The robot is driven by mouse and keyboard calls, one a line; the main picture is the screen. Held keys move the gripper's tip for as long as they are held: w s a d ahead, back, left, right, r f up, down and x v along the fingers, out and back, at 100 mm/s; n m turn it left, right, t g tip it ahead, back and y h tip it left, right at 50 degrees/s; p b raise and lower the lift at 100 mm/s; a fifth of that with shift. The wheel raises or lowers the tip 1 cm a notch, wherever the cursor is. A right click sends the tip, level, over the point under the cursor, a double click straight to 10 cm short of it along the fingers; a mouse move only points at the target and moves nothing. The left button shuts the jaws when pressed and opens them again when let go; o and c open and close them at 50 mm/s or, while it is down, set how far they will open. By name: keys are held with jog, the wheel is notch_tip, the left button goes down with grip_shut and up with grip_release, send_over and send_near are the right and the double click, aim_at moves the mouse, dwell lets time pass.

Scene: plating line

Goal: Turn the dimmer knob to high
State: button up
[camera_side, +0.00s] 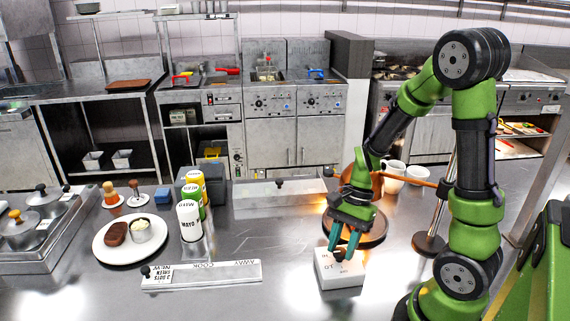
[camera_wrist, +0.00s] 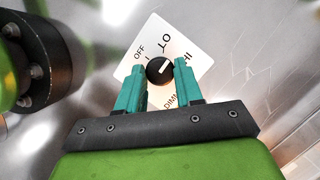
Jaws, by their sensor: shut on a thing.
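The dimmer is a white box (camera_side: 340,273) on the steel counter, below my gripper (camera_side: 344,250) in the side view. In the wrist view its white face (camera_wrist: 185,42) carries the marks OFF, LO and HI, with part of the word DIMMER showing. The black round knob (camera_wrist: 160,70) has a white pointer line. The line points up and to the right, toward LO. My gripper (camera_wrist: 161,72) has teal fingers, one on each side of the knob, shut on it. The fingers hide part of the box face.
A heat lamp glows orange over a round dark base (camera_side: 355,230) just behind the dimmer. White mugs (camera_side: 393,175) stand farther back. A plate (camera_side: 130,240) with food, sauce bottles (camera_side: 190,220) and a labelled rail (camera_side: 205,275) lie to the left. Bare counter lies between.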

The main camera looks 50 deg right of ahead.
jog(key=m+t, duration=0.1)
jog(key=m, duration=0.2)
jog(key=m+t, duration=0.1)
jog(key=m, duration=0.2)
jog(key=shift+s+h, duration=0.2)
jog(key=shift+h, duration=0.1)
dwell(0.4)
jog(key=o, duration=1)
jog(key=shift+o, duration=0.2)
jog(key=v, duration=1.7)
jog(key=shift+s, duration=0.25)
jog(key=shift+a, duration=0.1)
jog(key=w+a+r+n+t+h, duration=0.2)
jog(key=a+n+t, duration=0.3)
jog(key=a+n, duration=0.9)
jog(key=w+r+n, duration=0.1)
jog(key=n, duration=0.4)
jog(key=shift+n, duration=0.4)
